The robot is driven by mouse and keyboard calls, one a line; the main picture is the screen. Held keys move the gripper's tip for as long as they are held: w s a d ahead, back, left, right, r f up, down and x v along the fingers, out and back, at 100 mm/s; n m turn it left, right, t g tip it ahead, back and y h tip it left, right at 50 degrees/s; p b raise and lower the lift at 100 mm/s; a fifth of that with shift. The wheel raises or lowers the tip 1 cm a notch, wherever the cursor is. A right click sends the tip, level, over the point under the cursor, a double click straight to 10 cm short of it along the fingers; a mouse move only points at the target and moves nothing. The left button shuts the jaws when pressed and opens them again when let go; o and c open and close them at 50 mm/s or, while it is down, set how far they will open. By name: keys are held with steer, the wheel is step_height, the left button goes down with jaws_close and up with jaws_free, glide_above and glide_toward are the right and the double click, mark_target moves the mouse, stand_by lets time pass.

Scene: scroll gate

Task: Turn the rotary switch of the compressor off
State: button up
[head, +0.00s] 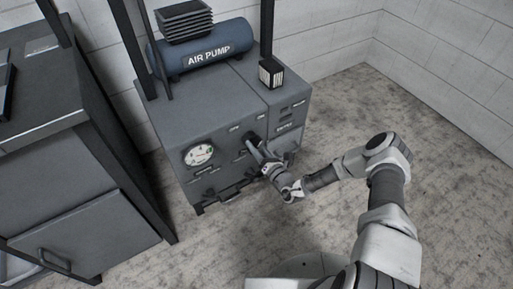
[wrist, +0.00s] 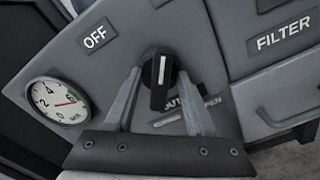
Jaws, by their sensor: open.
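The compressor (head: 185,115) is a grey cabinet with a blue tank marked AIR PUMP on top. Its rotary switch (wrist: 160,85) is a black knob with a white line that points up in the wrist view. An OFF label (wrist: 95,38) is on the panel to its upper left. My gripper (wrist: 160,72) is open, with one finger on each side of the knob; I cannot tell whether they touch it. In the head view my gripper (head: 256,147) is at the front panel and largely hides the knob.
A round gauge (wrist: 58,102) is left of the knob. A FILTER label (wrist: 277,42) and a drawer-like panel are to the right. A grey cabinet (head: 80,215) stands at the left in the head view. The floor (head: 330,115) to the right is clear.

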steer(key=shift+c, duration=0.3)
jaws_close()
steer(key=n+p, duration=0.2)
steer(key=shift+r+n+p, duration=0.2)
steer(key=shift+n+p, duration=0.15)
steer(key=shift+n, duration=0.05)
steer(key=n+p, duration=0.3)
steer(key=n, duration=0.1)
steer(key=shift+s+n, duration=0.1)
steer(key=shift+n, duration=0.2)
steer(key=n+p, duration=0.1)
steer(key=n, duration=0.2)
steer(key=shift+f+p, duration=0.1)
steer(key=shift+p, duration=0.3)
steer(key=shift+f+n+p, duration=0.1)
steer(key=shift+n+p, duration=0.55)
steer(key=shift+n, duration=1.05)
